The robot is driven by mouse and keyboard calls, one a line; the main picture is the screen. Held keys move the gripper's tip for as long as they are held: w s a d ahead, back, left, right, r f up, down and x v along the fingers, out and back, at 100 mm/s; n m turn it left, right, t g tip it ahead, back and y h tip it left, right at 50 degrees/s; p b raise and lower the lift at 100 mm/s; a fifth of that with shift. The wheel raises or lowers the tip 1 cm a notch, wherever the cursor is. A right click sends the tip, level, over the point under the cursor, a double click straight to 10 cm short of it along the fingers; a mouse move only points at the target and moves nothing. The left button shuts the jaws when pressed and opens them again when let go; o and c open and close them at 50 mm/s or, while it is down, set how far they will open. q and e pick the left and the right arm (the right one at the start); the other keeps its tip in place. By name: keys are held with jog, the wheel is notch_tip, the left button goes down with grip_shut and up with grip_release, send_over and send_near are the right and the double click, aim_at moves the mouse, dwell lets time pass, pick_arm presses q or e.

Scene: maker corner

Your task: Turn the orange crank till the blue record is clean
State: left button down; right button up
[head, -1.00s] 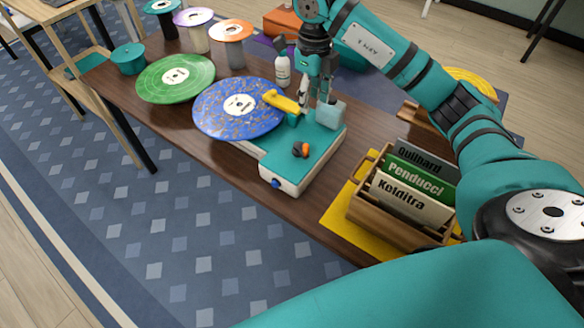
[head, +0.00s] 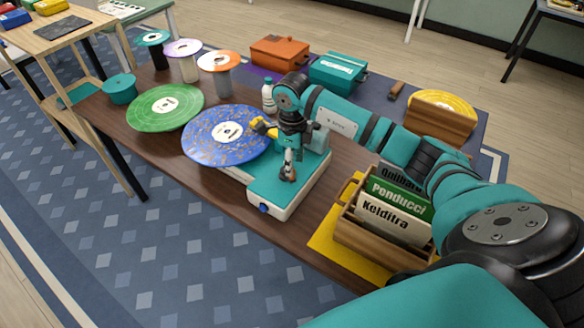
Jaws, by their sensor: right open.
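The blue record (head: 210,150) lies on the cleaner (head: 262,203), a white base with a teal top. Its surface carries many brownish specks around a white label. A yellow arm (head: 262,127) reaches over the record's right edge. My right gripper (head: 288,172) points down at the cleaner's teal top, right where the orange crank sits. It is open, and it hides most of the crank; only a little orange-brown shows by the fingertips. I cannot tell whether the fingers touch the crank. My left gripper is not in view.
A green record (head: 165,107) lies left of the blue one. A white bottle (head: 268,98) stands behind the cleaner. A wooden crate (head: 383,242) of record sleeves on a yellow mat stands to the right, beneath my right arm. Capped cylinders (head: 220,75) stand at the back.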

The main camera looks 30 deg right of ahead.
jog(key=shift+f, duration=2.1)
jog(key=shift+c, duration=0.5)
grip_shut()
